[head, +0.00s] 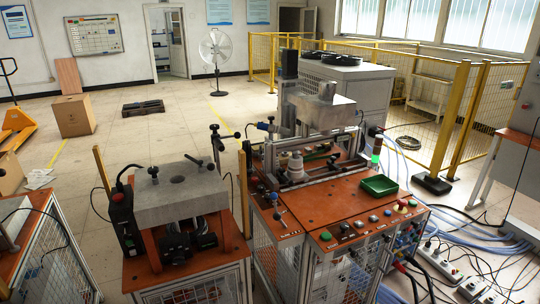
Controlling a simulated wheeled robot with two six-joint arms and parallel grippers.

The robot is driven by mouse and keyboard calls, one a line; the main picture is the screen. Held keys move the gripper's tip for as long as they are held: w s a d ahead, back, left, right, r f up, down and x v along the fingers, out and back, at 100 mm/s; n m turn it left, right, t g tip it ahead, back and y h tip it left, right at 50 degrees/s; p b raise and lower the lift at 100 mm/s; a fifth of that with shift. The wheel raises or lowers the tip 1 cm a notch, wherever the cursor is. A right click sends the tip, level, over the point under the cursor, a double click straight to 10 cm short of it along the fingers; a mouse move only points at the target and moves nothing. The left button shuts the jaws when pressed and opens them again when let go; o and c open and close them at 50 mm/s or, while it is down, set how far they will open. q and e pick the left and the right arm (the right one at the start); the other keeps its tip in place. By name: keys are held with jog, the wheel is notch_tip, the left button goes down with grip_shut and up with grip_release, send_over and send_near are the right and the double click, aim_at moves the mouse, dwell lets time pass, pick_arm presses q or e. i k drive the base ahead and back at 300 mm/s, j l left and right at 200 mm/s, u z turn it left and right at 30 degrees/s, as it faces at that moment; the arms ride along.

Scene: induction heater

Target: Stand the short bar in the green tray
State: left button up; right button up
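The green tray (380,186) lies on the right part of the orange worktop (340,213) of the middle machine. It looks empty. I cannot make out the short bar for sure; the small parts among the fixtures left of the tray are too small to tell apart. A pale, stepped round part (295,167) stands upright in the fixture left of the tray. Neither of my grippers shows in the head view.
A row of buttons and knobs (359,224) runs along the worktop's front edge. A lit green signal lamp (376,160) stands behind the tray. A second machine with a grey block (181,195) is at the left. Hoses and power strips (440,262) cover the floor at right.

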aim_at(379, 187)
jog(key=i+l+u, duration=0.2)
jog(key=l, duration=0.25)
jog(key=l+u, duration=0.15)
jog(key=l, duration=0.3)
jog(key=i+l+u, duration=0.2)
jog(key=l, duration=0.3)
jog(key=l+u, duration=0.15)
jog(key=l, duration=0.35)
